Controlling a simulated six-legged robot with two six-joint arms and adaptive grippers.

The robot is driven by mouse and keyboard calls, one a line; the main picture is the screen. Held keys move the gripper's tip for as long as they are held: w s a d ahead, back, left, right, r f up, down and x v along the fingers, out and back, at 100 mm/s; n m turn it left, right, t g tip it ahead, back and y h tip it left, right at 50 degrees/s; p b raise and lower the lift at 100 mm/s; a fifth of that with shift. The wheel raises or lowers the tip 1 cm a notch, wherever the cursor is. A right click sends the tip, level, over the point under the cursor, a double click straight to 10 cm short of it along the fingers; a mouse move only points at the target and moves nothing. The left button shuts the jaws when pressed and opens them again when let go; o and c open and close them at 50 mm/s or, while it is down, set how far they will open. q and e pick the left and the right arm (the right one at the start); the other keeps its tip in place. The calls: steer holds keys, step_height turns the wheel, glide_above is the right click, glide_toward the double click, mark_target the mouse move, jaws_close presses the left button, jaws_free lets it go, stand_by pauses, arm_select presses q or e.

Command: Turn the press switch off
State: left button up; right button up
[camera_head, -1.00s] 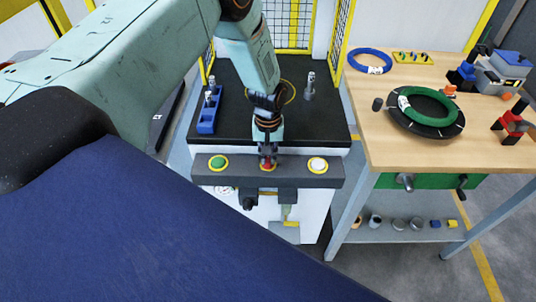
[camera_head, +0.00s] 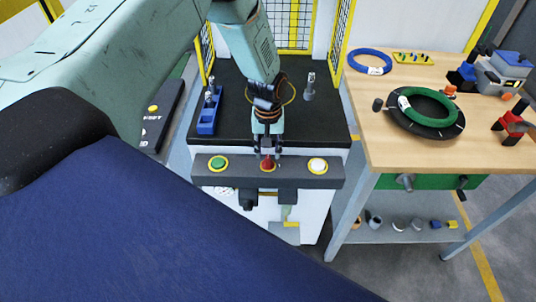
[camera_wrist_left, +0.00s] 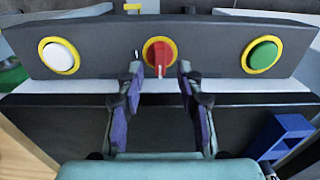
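The red press switch (camera_head: 267,164) sits on a yellow ring in the middle of the dark control panel (camera_head: 290,170), between a green button (camera_head: 218,163) and a white button (camera_head: 317,165). In the left wrist view, the red switch (camera_wrist_left: 159,55) has its handle upright in the picture. My left gripper (camera_head: 268,153) is just behind the switch, over the panel's edge. The left wrist view shows its fingers (camera_wrist_left: 160,72) spread apart, one on each side of the handle, with gaps and nothing held. My right gripper is not in view.
A black machine top (camera_head: 300,125) lies behind the panel, with a blue holder (camera_head: 208,115) and a metal post (camera_head: 309,88). A wooden table (camera_head: 400,150) at the right bears a green coil (camera_head: 432,94) and a blue coil (camera_head: 369,60). Yellow-framed fencing stands behind.

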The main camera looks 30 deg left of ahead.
mark_target(268, 158)
arm_select(q)
step_height(268, 158, up, 9)
stand_by(0.3)
steer(key=shift+r, duration=0.1)
stand_by(0.4)
